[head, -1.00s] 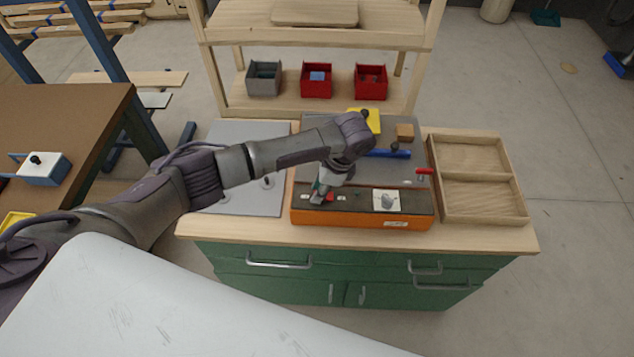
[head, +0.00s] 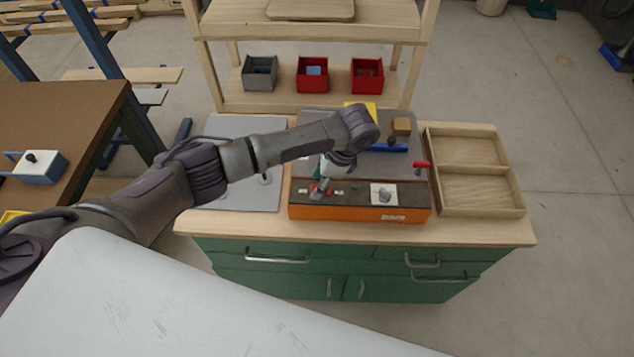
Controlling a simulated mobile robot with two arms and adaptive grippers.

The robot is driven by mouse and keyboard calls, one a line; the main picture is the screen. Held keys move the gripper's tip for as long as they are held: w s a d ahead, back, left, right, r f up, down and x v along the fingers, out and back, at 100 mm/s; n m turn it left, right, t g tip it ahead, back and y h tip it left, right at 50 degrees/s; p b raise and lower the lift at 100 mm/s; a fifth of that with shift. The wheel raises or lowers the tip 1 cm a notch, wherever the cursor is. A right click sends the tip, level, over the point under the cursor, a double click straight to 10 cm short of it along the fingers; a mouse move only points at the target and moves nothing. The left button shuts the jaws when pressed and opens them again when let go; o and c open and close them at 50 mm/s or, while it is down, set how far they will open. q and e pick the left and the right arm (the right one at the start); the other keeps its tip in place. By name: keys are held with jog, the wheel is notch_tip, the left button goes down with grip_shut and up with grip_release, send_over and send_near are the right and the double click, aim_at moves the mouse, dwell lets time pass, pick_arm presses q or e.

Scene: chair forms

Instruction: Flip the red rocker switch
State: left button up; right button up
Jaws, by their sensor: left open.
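The orange control box (head: 350,213) with a dark top stands at the front of the workbench. The red rocker switch (head: 328,191) is on the left part of its top, partly covered by my left gripper. My left gripper (head: 318,193) points down at the switch from above, open, with its fingertips at or just over it. I cannot tell whether they touch. A white plate with a grey knob (head: 384,195) is on the right of the box top. A red-handled lever (head: 422,165) stands at its right end. My right gripper is not in view.
A two-part wooden tray (head: 481,195) lies to the right of the box. Behind the box are a blue-handled item (head: 390,148), a wooden block (head: 401,126) and a yellow piece (head: 362,110). Grey and red bins (head: 313,86) stand on the rear shelf.

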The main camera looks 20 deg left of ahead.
pick_arm(q)
jog(key=v, duration=1.1)
